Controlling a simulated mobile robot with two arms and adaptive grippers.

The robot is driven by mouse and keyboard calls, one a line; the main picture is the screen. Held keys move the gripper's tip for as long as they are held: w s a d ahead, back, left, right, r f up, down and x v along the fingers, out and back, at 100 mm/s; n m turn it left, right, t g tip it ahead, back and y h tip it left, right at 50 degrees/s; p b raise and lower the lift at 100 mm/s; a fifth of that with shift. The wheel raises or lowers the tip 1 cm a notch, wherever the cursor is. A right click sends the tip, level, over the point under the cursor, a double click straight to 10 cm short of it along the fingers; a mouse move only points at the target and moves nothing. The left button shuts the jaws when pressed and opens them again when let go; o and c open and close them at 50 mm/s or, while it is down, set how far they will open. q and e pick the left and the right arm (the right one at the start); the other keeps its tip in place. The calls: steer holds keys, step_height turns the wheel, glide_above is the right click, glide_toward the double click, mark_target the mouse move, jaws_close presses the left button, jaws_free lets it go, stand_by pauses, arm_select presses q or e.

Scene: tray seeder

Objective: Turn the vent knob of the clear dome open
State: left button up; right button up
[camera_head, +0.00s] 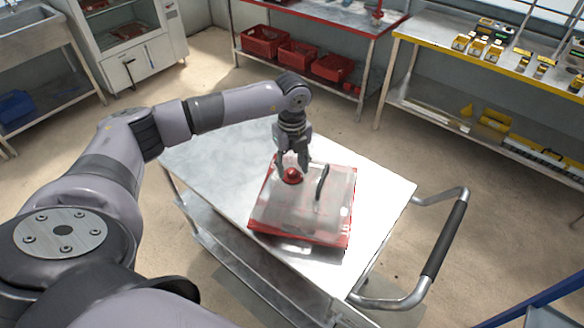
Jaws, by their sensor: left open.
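The clear dome (278,213) sits over a red tray (349,229) on the metal cart. A red vent knob (292,175) is on top of the dome, toward its far left part. A dark handle (321,183) stands on the dome to the right of the knob. My left gripper (293,168) points down over the knob, its open fingers on either side of it. I cannot tell whether the fingers touch the knob. What is under the dome shows only faintly. My right gripper is not in view.
The cart top (225,165) is bare left of the dome. The cart's push handle (444,240) sticks out at the right. Red bins (297,55) stand under a red-edged table at the back. A yellow-edged bench (455,58) is at the back right.

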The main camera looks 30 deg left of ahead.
mark_target(292, 171)
arm_select(q)
step_height(292, 171, up, 11)
steer(key=shift+f, duration=0.2)
stand_by(0.5)
